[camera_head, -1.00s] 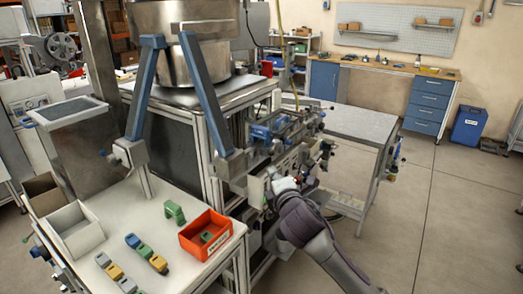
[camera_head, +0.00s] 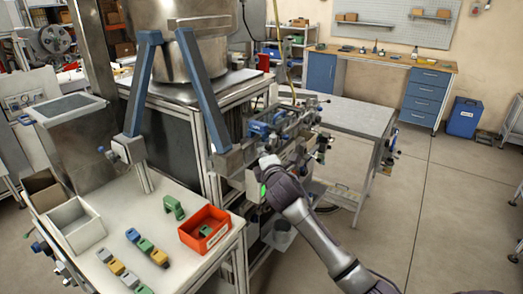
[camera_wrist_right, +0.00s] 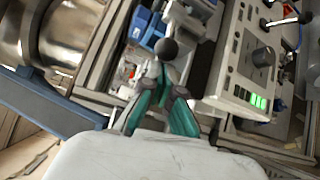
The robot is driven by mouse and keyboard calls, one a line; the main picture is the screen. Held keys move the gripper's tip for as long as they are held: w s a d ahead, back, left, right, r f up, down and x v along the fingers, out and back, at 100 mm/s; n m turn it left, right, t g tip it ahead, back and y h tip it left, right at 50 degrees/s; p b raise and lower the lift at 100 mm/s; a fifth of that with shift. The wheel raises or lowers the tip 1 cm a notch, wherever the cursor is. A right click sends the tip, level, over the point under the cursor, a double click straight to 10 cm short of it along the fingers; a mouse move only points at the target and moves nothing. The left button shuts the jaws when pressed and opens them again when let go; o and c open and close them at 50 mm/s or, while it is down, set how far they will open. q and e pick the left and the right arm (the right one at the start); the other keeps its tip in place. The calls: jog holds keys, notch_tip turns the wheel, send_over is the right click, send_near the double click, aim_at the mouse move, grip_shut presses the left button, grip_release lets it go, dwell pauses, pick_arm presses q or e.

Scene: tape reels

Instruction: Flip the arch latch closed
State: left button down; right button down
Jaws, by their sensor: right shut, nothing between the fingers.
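My right gripper (camera_head: 266,160) is at the front of the machine, below the blue parts of its head (camera_head: 262,128). In the right wrist view, the fingers of the gripper (camera_wrist_right: 160,84) are shut and empty. A round black knob (camera_wrist_right: 166,48) shows just beyond the fingertips, close to them; I cannot tell whether they touch. I cannot pick out the arch latch for certain or see its position; the gripper hides part of that area. My left gripper is out of view.
A control panel (camera_wrist_right: 238,62) with a dial and green lights is right of the fingers in the wrist view. A blue frame leg (camera_head: 203,90) stands left of the gripper. A white table (camera_head: 150,215) holds a red bin (camera_head: 215,213). Open floor lies to the right.

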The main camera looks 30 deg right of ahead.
jog(key=shift+w+d, duration=0.2)
jog(key=shift+w, duration=0.3)
jog(key=shift+s, duration=0.1)
